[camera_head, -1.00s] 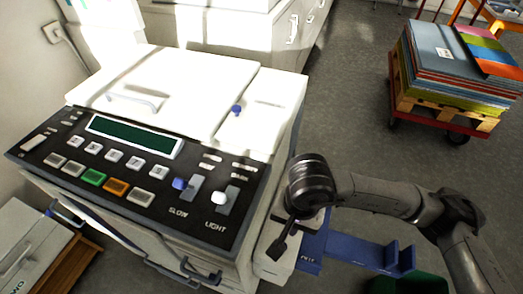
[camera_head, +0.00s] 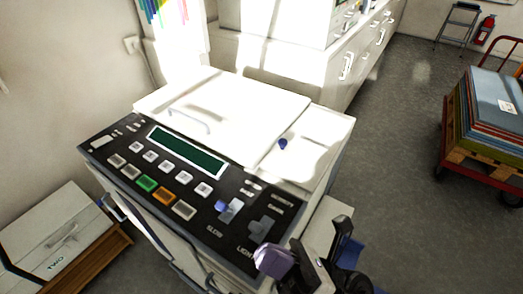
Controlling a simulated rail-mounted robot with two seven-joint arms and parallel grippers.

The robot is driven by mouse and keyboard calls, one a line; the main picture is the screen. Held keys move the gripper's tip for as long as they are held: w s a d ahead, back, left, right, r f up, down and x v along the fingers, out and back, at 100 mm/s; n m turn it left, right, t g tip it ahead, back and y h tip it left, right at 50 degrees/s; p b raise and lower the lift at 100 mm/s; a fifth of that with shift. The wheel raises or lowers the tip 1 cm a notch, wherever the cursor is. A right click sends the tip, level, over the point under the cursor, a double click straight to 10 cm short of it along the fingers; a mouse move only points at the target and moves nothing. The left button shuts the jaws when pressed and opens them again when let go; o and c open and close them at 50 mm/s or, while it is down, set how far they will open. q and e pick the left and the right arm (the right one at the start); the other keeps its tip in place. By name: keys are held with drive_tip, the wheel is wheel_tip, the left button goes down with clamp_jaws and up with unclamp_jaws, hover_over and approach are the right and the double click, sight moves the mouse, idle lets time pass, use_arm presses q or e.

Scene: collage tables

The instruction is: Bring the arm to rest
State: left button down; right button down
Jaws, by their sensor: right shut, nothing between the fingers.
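My right gripper (camera_head: 318,260) is at the bottom of the view, by the front right corner of the white copier (camera_head: 235,100). It is shut, with nothing held. Its dark parts cover part of the panel's corner near the light slider (camera_head: 262,229). A pale purple block (camera_head: 272,261) shows at its left side; I cannot tell whether it belongs to the gripper or the panel. I cannot tell whether the gripper touches the copier. My left gripper is not in view.
The control panel (camera_head: 228,187) has several buttons and a green display (camera_head: 187,151). A cart (camera_head: 480,165) with stacked boards (camera_head: 497,105) stands at right. Grey floor between copier and cart is clear.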

drive_tip(key=w+d+f+m+t+h+p, duration=0.1)
drive_tip(key=w+d+m+t+h, duration=0.2)
drive_tip(key=m+t, duration=0.5)
drive_tip(key=w+d+m+t+h, duration=0.25)
drive_tip(key=m+t+h, duration=0.3)
drive_tip(key=m, duration=0.35)
drive_tip(key=d+f+m+h+p, duration=0.2)
drive_tip(key=d+f+m+h, duration=0.8)
drive_tip(key=m+h, duration=0.5)
drive_tip(key=s+d+f+m+g+p, duration=0.1)
drive_tip(key=s+d+f+m+g, duration=0.1)
drive_tip(key=s+f+m+g, duration=0.5)
drive_tip(key=s+d+f+m+g+p, duration=0.1)
drive_tip(key=s+d+f+m+g, duration=0.2)
drive_tip(key=s+f+g, duration=0.7)
wheel_tip(320, 180, up, 36)
drive_tip(key=s+t+p, duration=0.2)
drive_tip(key=p, duration=3.6)
drive_tip(key=shift+s+r, duration=0.2)
drive_tip(key=shift+r, duration=0.05)
drive_tip(key=shift+h, duration=0.25)
